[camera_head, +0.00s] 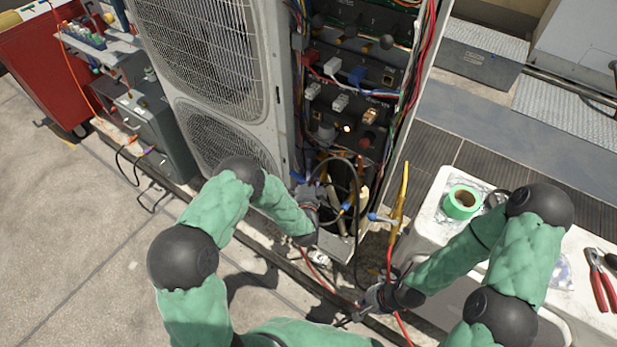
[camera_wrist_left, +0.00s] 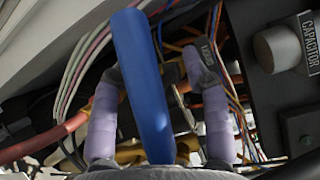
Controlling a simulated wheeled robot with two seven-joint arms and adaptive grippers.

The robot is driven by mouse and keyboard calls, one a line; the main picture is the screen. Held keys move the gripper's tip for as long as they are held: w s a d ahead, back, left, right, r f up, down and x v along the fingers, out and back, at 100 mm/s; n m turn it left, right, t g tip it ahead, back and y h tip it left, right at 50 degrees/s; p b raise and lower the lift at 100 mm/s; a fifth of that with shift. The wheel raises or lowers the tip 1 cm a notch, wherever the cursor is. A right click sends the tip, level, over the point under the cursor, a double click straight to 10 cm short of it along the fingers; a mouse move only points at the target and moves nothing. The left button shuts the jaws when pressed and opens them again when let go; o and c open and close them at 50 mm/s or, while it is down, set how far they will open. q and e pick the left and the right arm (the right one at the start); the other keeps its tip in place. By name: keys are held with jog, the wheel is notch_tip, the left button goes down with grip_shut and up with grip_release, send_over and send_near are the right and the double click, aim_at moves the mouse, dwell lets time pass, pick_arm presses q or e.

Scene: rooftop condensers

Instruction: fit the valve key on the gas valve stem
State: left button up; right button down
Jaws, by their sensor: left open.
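In the left wrist view a thick blue bar (camera_wrist_left: 143,85) stands between the two purple-padded fingers of my left gripper (camera_wrist_left: 152,72). Gaps show on both sides, so the gripper is open around the bar and not closed on it. I cannot tell whether this bar is the valve key's handle. In the head view my left gripper (camera_head: 325,205) is at the lower opening of the unit, with a small blue piece (camera_head: 345,207) beside it. The valve stem is not clearly made out. My right gripper (camera_head: 370,298) is low, by the red cable; its fingers are unclear.
Loose wires and a dark hose crowd the open electrical cabinet (camera_head: 350,100). A capacitor (camera_wrist_left: 282,48) is at the right in the wrist view. A white table (camera_head: 425,240) holds green tape (camera_head: 461,202) and red pliers (camera_head: 603,283). The grey condenser (camera_head: 205,60) stands left.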

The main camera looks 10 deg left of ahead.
pick_arm(q)
grip_shut()
jog(key=shift+w+r, duration=0.1)
jog(key=shift+r, duration=0.05)
dwell(0.4)
